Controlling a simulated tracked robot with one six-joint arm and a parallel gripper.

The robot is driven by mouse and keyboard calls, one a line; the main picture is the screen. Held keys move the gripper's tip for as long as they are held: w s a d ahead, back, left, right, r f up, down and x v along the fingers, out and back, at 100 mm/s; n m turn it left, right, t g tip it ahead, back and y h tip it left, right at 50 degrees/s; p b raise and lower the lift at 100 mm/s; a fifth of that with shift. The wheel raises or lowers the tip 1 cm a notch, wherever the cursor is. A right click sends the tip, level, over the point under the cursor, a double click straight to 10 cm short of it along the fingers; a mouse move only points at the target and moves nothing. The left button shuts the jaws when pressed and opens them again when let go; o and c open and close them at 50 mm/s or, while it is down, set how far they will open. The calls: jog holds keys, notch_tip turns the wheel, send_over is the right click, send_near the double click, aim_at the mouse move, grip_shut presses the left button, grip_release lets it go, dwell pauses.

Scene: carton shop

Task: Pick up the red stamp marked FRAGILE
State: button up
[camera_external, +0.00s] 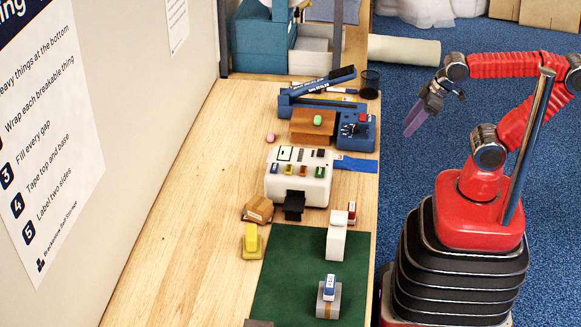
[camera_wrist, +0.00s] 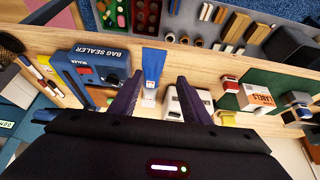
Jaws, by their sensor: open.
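A small red block with a white label (camera_external: 351,210), which looks like the red stamp, stands at the bench's right edge behind a white box (camera_external: 337,238). Its lettering is too small to read. In the wrist view a small red piece (camera_wrist: 231,86) shows beside the box marked LABELS (camera_wrist: 257,97); it appears to be the same block. My gripper (camera_external: 409,131) is open and empty, beyond the bench's right edge above the blue carpet. In the wrist view its dark fingers (camera_wrist: 155,85) stand apart, with the red piece to their right.
A blue bag sealer (camera_external: 357,130) and a cream device (camera_external: 299,178) stand farther back. A blue stamp-like block (camera_external: 329,287) sits on a grey piece on the green mat (camera_external: 285,270). The bench's left side is clear.

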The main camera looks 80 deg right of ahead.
jog(key=shift+d, duration=0.1)
jog(key=w+a+f+m+g+y, duration=0.3)
jog(key=f+m+g, duration=0.1)
jog(key=f, duration=0.4)
jog(key=w+a+f+m+g+y, duration=0.3)
jog(key=f+m, duration=0.1)
jog(key=f, duration=0.3)
jog(key=w+a+m+y, duration=0.1)
jog(key=w+m, duration=0.1)
jog(key=w+a+m+y, duration=0.2)
jog(key=w+a+f+m+y, duration=0.1)
jog(key=m+y, duration=0.1)
jog(key=shift+w+a, duration=0.3)
jog(key=shift+w, duration=0.1)
jog(key=w+r+m+y, duration=0.1)
jog(key=w+a+r+m+t+y, duration=0.1)
jog(key=w+r, duration=0.1)
jog(key=w+a+r+m+y, duration=0.1)
jog(key=w+r, duration=0.1)
jog(key=shift+a+m, duration=0.15)
jog(key=shift+m, duration=0.15)
jog(key=shift+s+a+r+y, duration=0.1)
jog(key=shift+s+r+y, duration=0.05)
jog(key=shift+r+y, duration=0.15)
